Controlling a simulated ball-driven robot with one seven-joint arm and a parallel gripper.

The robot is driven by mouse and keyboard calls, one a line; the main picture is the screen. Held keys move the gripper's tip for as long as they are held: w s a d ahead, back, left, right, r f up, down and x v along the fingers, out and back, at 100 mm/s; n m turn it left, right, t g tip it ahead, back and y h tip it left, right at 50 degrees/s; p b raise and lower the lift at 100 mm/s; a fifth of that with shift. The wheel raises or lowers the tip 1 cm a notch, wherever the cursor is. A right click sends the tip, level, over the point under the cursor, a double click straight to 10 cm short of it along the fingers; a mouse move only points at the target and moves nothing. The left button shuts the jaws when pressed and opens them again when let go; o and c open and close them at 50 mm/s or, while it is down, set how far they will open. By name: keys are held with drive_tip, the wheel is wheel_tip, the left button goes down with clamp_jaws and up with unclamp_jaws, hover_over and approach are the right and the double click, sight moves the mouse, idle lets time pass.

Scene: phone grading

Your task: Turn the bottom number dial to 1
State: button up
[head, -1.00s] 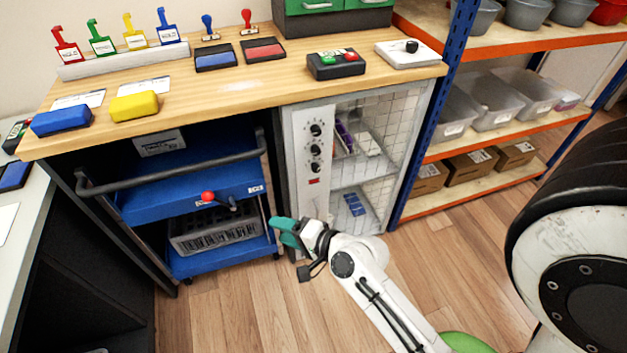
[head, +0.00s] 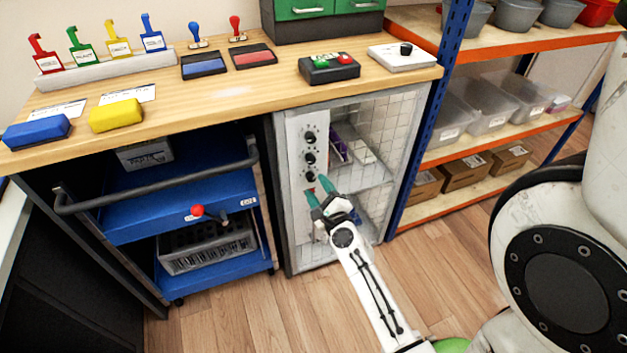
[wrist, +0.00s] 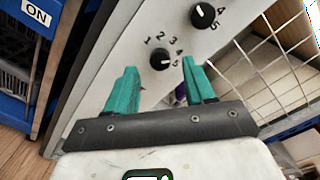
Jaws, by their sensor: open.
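The cabinet's white panel carries a column of three black dials. The bottom number dial (head: 309,176) is just above my gripper's tips in the head view. In the wrist view the bottom number dial (wrist: 160,61) has the numbers 1 to 5 around its upper and right side. Its pale mark seems to point right, near the 5, though it is small. My gripper (head: 319,186) is open and empty, with green fingers. In the wrist view my gripper (wrist: 159,67) has one finger on each side of the dial in the picture; contact cannot be told.
The middle dial (wrist: 203,15) shows above and to the right. A wire-mesh door (head: 372,150) is right of the panel. A blue cart (head: 215,220) stands to the left. A wooden worktop (head: 235,95) is above, and an orange-edged shelf (head: 470,150) is at the right.

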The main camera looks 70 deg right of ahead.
sight(312, 180)
drive_tip(key=shift+x, duration=1.65)
drive_tip(key=shift+c, duration=0.5)
clamp_jaws()
